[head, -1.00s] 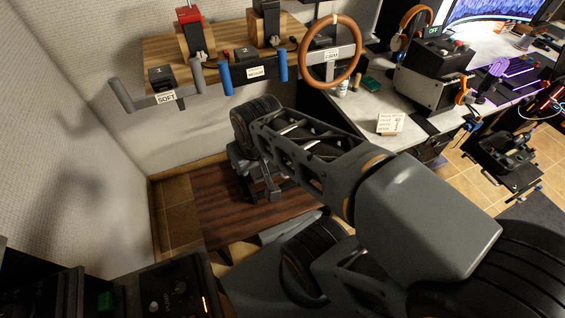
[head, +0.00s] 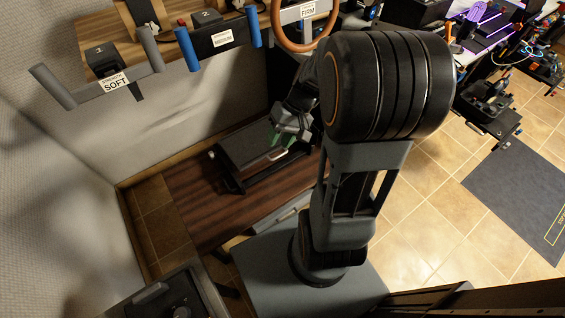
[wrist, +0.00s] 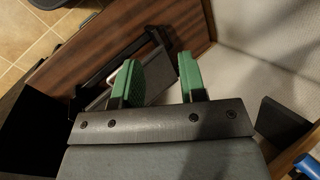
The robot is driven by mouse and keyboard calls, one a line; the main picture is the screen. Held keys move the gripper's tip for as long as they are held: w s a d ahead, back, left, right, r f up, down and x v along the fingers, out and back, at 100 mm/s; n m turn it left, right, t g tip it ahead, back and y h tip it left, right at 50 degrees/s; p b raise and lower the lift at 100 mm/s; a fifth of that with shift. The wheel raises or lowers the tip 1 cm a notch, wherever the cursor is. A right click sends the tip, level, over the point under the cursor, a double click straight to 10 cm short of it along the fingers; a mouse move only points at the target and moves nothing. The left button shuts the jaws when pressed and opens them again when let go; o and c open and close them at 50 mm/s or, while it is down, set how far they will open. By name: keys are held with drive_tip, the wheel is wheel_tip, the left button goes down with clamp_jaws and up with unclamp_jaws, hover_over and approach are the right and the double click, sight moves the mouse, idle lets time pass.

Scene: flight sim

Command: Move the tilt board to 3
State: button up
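A dark flat board in a black frame, which looks like the tilt board (head: 250,145), sits low on the brown wooden platform near the wall. A pale bar shows at its right side. I cannot read any number on it. My gripper (head: 289,132) is above the board's right end, partly hidden by my arm. In the wrist view my gripper (wrist: 160,78) has two green fingers spread apart with nothing held between them. Part of the board (wrist: 155,72) shows beyond and beside the left finger. I cannot tell whether a finger touches it.
The wooden platform (head: 190,195) lies beside the pale wall (head: 185,125). Above it hang control yokes, one with grey grips labelled SOFT (head: 115,84), one with blue grips (head: 223,40). A brown steering wheel (head: 275,25) is near my arm. Tiled floor (head: 430,190) is open at right.

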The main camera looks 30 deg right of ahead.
drive_tip(key=w+d+f+m+t+y+b, duration=0.1)
drive_tip(key=w+d+f+t+y+b, duration=0.2)
drive_tip(key=f, duration=0.4)
drive_tip(key=d+f+m+y+b, duration=0.2)
drive_tip(key=d+f+y+b, duration=0.15)
drive_tip(key=f, duration=0.35)
drive_tip(key=m+t+y+b, duration=0.1)
drive_tip(key=m+t+b, duration=0.25)
drive_tip(key=t, duration=0.55)
approach(281, 155)
drive_tip(key=x, duration=0.5)
drive_tip(key=b+x, duration=0.1)
drive_tip(key=x, duration=0.4)
drive_tip(key=shift+w+f, duration=0.2)
drive_tip(key=shift+f, duration=0.05)
clamp_jaws()
